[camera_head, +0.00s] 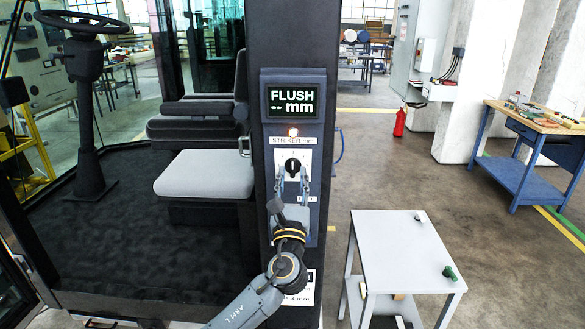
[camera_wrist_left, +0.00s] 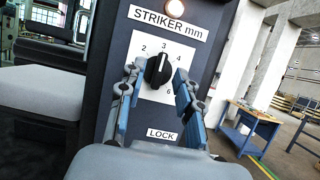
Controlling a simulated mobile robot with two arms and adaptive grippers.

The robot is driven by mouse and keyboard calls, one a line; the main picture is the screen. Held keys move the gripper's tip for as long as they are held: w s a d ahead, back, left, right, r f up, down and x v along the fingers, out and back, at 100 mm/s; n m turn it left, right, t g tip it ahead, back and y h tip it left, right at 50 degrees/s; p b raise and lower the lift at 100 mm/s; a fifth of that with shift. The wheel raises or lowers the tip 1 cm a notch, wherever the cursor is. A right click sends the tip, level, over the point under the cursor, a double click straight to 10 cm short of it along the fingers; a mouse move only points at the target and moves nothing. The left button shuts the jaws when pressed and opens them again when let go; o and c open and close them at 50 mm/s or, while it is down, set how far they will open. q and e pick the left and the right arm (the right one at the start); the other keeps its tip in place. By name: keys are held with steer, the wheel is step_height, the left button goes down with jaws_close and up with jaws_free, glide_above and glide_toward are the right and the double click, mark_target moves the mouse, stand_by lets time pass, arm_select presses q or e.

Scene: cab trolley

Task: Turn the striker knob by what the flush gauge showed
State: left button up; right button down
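The striker knob (camera_head: 292,166) is a black knob on a white numbered plate on the dark cab post. It also shows in the left wrist view (camera_wrist_left: 157,71), where its white mark points up towards the 3. My left gripper (camera_head: 291,184) is open, with one finger on each side of the knob; in the left wrist view (camera_wrist_left: 156,85) the left finger is close to the knob. I cannot tell whether it touches. The flush display (camera_head: 293,101) above reads "FLUSH -- mm", with no number. My right gripper is out of view.
A lit lamp (camera_head: 293,131) is above the STRIKER label. A LOCK label (camera_wrist_left: 162,135) is below the knob plate. A grey trolley (camera_head: 395,250) stands at right with a green object (camera_head: 450,272) on top. The cab seat (camera_head: 205,174) is left of the post.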

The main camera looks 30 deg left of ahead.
arm_select(q)
steer(key=shift+w+a+r, duration=0.25)
steer(key=shift+w+a, duration=0.05)
steer(key=shift+w, duration=0.15)
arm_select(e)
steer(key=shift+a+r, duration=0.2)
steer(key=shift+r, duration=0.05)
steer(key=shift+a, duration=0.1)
arm_select(q)
jaws_close()
steer(key=shift+f+n, duration=0.1)
steer(key=shift+n, duration=0.2)
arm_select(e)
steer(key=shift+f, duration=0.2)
